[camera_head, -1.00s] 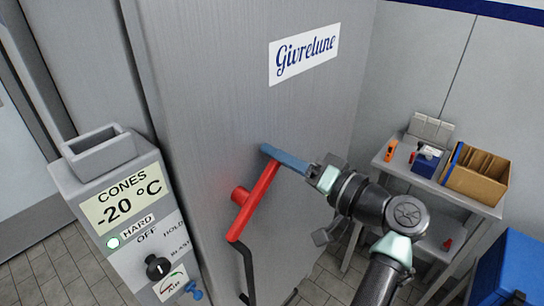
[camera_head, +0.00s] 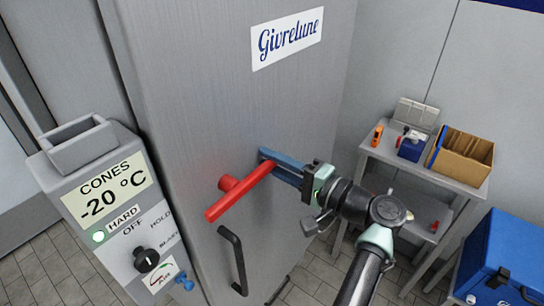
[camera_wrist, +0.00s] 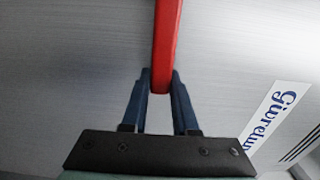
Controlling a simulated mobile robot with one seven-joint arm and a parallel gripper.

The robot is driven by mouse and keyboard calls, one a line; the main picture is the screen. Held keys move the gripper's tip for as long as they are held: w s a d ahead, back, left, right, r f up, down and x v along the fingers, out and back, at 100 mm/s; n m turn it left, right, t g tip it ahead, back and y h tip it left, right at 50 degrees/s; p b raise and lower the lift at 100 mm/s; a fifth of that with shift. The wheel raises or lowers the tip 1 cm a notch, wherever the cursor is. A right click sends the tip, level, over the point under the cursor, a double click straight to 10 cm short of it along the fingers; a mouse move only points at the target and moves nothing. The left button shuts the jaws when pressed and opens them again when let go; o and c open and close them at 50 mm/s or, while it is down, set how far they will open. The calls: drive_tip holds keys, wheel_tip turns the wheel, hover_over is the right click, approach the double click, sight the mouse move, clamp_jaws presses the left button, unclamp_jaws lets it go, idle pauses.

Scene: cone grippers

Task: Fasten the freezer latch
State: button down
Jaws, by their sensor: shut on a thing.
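The red latch lever (camera_head: 240,193) is mounted on the grey freezer door (camera_head: 215,95), with its round hub near the left part of the lever. It slants from lower left up to the right. My gripper (camera_head: 266,156) is at the lever's upper right end, its blue fingers shut on it. In the wrist view, the red lever (camera_wrist: 167,40) runs down from the top edge, and its end sits between the two fingertips (camera_wrist: 160,82). The latch's catch does not show clearly.
A black door handle (camera_head: 233,260) stands below the lever. A control box (camera_head: 110,210) reading -20 °C is at the left. A table (camera_head: 425,168) with a cardboard box (camera_head: 462,160) and a blue chest (camera_head: 505,255) are at the right.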

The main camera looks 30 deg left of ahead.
drive_tip(key=shift+f, duration=0.1)
idle(0.4)
drive_tip(key=c, duration=0.7)
unclamp_jaws()
drive_tip(key=shift+d, duration=0.15)
drive_tip(key=d+b, duration=0.1)
drive_tip(key=d, duration=0.3)
drive_tip(key=s+d+b, duration=0.1)
drive_tip(key=d, duration=0.3)
drive_tip(key=d+b, duration=0.1)
drive_tip(key=d, duration=0.3)
drive_tip(key=shift+s+d, duration=0.3)
drive_tip(key=shift+s, duration=0.1)
